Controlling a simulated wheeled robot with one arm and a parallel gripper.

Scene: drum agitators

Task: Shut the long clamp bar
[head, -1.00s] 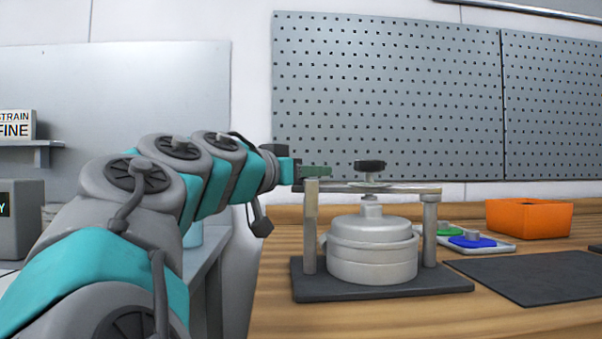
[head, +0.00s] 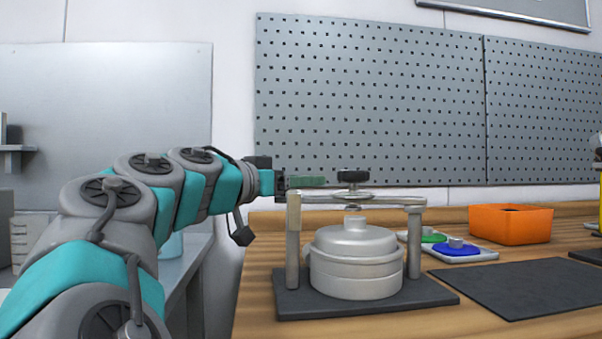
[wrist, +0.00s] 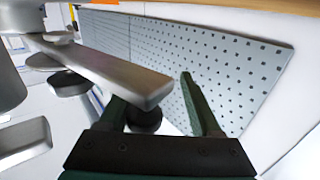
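The long clamp bar (head: 395,201) is a flat grey metal bar lying level above a round lidded metal pot (head: 356,270). It spans from the left post (head: 293,240) to the right post (head: 414,245). A black knob (head: 352,176) stands on top of its middle. My gripper (head: 305,182) is at the bar's left end, at about bar height. In the wrist view, my gripper's dark green fingers (wrist: 160,105) are spread apart, and the end of a metal bar (wrist: 125,75) crosses in front of the left finger. Whether they touch is unclear.
The pot and posts stand on a dark base plate (head: 430,293) on the wooden bench. To the right are a tray with green and blue discs (head: 457,246), an orange bin (head: 510,224) and a dark mat (head: 520,290). A pegboard (head: 370,100) is behind.

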